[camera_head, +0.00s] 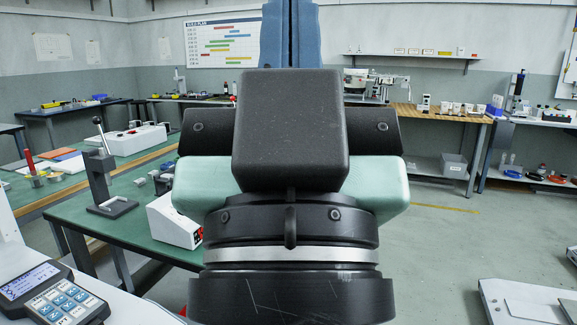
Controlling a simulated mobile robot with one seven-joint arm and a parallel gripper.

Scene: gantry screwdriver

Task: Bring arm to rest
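My own arm fills the middle of the head view, with a dark grey block-shaped link, mint-green side parts and black round joints with a silver ring below. My gripper is not in the picture, so its fingers and anything in them are out of sight. The arm hides the centre of the room behind it. No screwdriver can be made out for certain in this view.
A green-topped workbench (135,228) stands close on the left, bearing a small press (104,180) and a white box with a red display (172,222). A keypad device (58,293) lies at the lower left. The floor (460,250) is open on the right.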

